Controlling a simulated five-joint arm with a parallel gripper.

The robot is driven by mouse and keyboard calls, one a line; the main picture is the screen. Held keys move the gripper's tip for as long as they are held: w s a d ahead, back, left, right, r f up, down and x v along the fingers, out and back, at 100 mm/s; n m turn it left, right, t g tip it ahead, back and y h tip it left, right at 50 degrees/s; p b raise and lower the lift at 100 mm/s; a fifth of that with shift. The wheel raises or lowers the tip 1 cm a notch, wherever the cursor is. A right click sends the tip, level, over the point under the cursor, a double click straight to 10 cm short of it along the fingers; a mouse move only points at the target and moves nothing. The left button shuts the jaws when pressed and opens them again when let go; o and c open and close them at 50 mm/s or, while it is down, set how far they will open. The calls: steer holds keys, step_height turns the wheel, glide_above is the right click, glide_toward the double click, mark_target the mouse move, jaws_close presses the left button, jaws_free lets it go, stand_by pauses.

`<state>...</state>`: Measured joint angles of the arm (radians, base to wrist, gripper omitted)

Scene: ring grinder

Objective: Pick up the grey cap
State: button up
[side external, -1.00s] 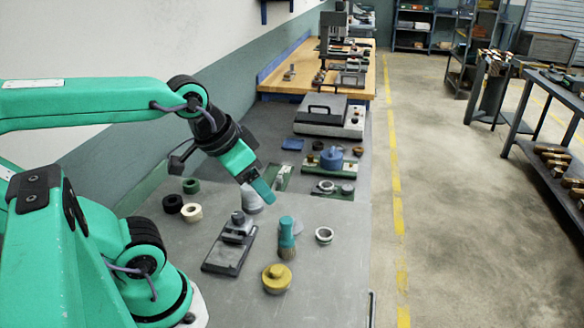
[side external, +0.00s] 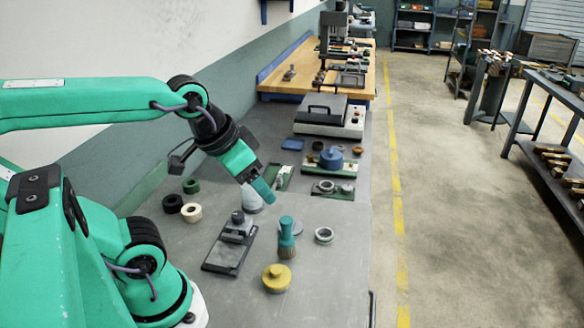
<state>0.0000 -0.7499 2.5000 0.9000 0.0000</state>
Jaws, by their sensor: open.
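A light grey round piece (side external: 296,228), which may be the grey cap, lies on the grey bench, partly hidden behind a teal-handled brush (side external: 286,236). A pale grey upright piece (side external: 252,203) stands farther left, partly behind my gripper. A dark fixture (side external: 228,248) with a grey knobbed part on top lies left of the brush. I cannot tell for certain which of these is the cap. My gripper (side external: 266,195) points down and to the right above the bench, beyond the brush. It is open, and I see nothing held; its far finger is hidden.
A yellow knobbed cap (side external: 277,278) sits near the front. A grey ring (side external: 324,235) lies to the right. Black, cream (side external: 191,212) and green rings lie left. Green trays, one with a blue knobbed part (side external: 331,157), stand behind. The bench's front right is clear.

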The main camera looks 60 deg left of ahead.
steer(key=o, duration=0.4)
steer(key=shift+o, duration=0.2)
step_height(320, 180, up, 5)
steer(key=w+a+m+g, duration=0.6)
steer(key=w+a+m, duration=0.4)
steer(key=w, duration=0.5)
steer(key=shift+n, duration=0.5)
steer(key=f, duration=2.3)
steer(key=shift+s+a+f, duration=0.25)
steer(key=shift+f, duration=0.15)
steer(key=shift+f, duration=0.1)
